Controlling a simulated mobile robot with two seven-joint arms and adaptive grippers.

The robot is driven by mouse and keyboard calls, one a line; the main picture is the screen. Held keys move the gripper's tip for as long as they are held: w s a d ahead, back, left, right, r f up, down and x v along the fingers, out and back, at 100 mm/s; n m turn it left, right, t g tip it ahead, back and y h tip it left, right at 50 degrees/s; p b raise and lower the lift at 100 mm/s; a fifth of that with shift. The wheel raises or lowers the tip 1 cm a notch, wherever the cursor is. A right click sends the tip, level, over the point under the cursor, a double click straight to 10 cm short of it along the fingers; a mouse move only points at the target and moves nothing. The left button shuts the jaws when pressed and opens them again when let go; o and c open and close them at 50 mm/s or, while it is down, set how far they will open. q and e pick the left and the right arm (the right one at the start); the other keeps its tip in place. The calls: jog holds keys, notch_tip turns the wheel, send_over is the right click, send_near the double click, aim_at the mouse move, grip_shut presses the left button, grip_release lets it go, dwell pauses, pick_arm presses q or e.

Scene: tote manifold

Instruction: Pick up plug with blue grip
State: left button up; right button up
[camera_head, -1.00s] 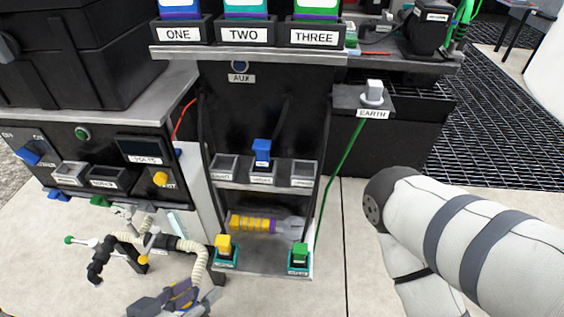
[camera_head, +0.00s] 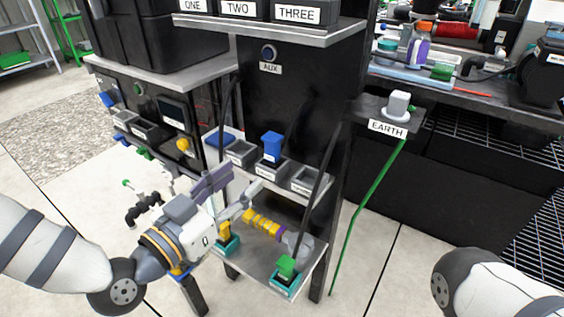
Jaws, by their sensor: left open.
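The plug with the blue grip (camera_head: 272,147) stands upright in the middle compartment of the small grey three-part holder (camera_head: 239,153) on the upper shelf of the black stand. My left gripper (camera_head: 243,182) is open and empty. It is in front of the stand, below and left of the blue plug and apart from it, over the lower shelf. Its fingers partly cover the holder's front and the yellow plug (camera_head: 224,231). Of my right arm only a rounded link shows at the lower right; its gripper is out of view.
A green plug (camera_head: 286,266) stands in a teal socket at the lower shelf's front. A dark cable hangs right of the blue plug. The EARTH block (camera_head: 388,127) with its green cable is at right. Clear floor shows between stand and right arm.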

aim_at(269, 154)
pick_arm(q)
jog(key=b+x, duration=0.2)
jog(key=x, duration=0.9)
jog(key=shift+w, duration=0.15)
grip_shut()
